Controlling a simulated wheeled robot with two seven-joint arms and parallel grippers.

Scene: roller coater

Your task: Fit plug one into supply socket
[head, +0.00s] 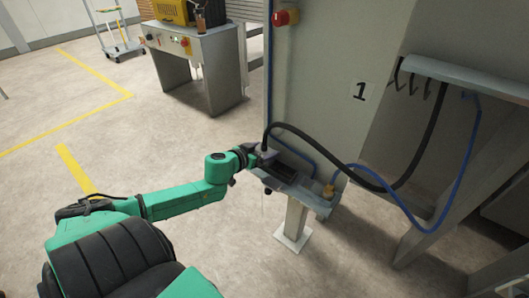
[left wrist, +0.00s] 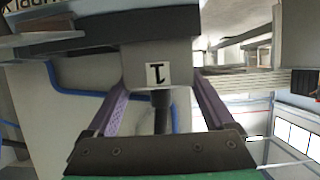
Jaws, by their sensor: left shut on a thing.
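Plug one is a grey block with a white label marked 1 (left wrist: 158,75). In the left wrist view it sits between the purple fingers of my left gripper (left wrist: 160,95), with a black cable leaving it. In the head view my left gripper (head: 262,154) is at the left end of a small shelf, and its jaws mostly hide the plug. The black cable (head: 345,165) arcs from there to the right. A dark block fills the top of the left wrist view just beyond the plug; I cannot tell whether they touch. I cannot clearly make out the supply socket. My right gripper is out of view.
The shelf (head: 311,200) stands on a pedestal against a grey cabinet (head: 325,75) marked 1. A blue hose (head: 392,216) runs from a brass-coloured fitting (head: 329,191) to the right-hand frame. A red knob (head: 281,18) sits high on the cabinet.

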